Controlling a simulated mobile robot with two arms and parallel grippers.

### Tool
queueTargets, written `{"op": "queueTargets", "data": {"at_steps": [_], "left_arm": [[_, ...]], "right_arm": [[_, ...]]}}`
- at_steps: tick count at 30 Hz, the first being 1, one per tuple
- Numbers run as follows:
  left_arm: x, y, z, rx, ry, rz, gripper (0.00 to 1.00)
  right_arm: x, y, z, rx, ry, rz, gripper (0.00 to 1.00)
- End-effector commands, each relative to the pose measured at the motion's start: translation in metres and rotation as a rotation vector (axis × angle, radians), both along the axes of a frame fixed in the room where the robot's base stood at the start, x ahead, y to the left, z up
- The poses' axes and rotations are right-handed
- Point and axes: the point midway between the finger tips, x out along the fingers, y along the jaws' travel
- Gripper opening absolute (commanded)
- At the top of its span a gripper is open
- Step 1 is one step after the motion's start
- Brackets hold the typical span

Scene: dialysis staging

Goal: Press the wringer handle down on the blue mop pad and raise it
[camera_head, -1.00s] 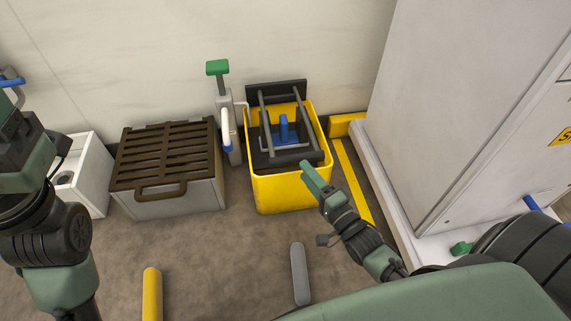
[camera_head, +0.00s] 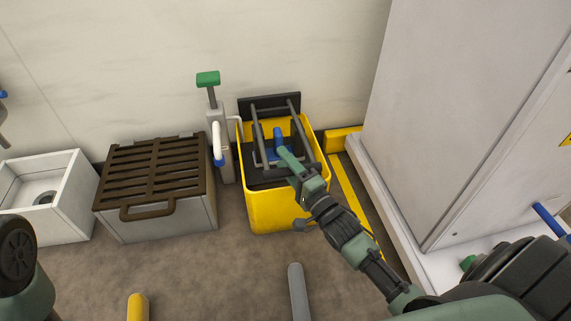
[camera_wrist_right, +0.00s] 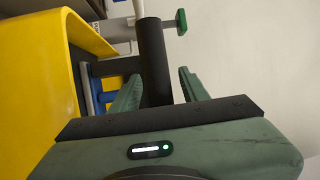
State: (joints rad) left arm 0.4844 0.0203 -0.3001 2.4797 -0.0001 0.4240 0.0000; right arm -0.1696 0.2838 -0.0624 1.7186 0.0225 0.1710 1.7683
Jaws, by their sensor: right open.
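The wringer handle (camera_head: 258,138) is a dark grey bar frame over the yellow bucket (camera_head: 262,212). The blue mop pad piece (camera_head: 278,136) shows between its side bars, partly hidden by my right fingers. My right gripper (camera_head: 287,158) is open over the bucket's front part, at the handle's near end. In the right wrist view, a dark bar of the handle (camera_wrist_right: 154,60) runs between the two open fingers (camera_wrist_right: 160,88); I cannot tell whether they touch it. Blue (camera_wrist_right: 105,98) shows behind the left finger. My left gripper is out of view.
A grey box with a brown slatted lid (camera_head: 155,165) stands left of the bucket, with a white open box (camera_head: 62,210) beyond it. A post with a green top (camera_head: 208,79) stands close to the bucket. A large pale cabinet (camera_head: 455,110) bounds the right side.

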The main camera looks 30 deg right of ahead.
Motion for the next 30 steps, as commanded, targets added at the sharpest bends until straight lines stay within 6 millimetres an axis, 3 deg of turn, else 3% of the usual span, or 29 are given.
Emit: {"op": "queueTargets", "data": {"at_steps": [4, 9, 30], "left_arm": [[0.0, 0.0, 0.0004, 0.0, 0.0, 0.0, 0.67], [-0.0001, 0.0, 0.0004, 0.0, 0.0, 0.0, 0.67], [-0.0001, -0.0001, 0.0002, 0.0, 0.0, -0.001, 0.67]], "right_arm": [[-0.0001, 0.0001, 0.0001, 0.0, 0.0, 0.0, 0.42], [-0.0002, 0.0001, 0.0, 0.0, 0.001, 0.0, 0.0], [-0.0005, 0.0001, -0.0006, 0.0, 0.001, 0.0, 0.0]]}}
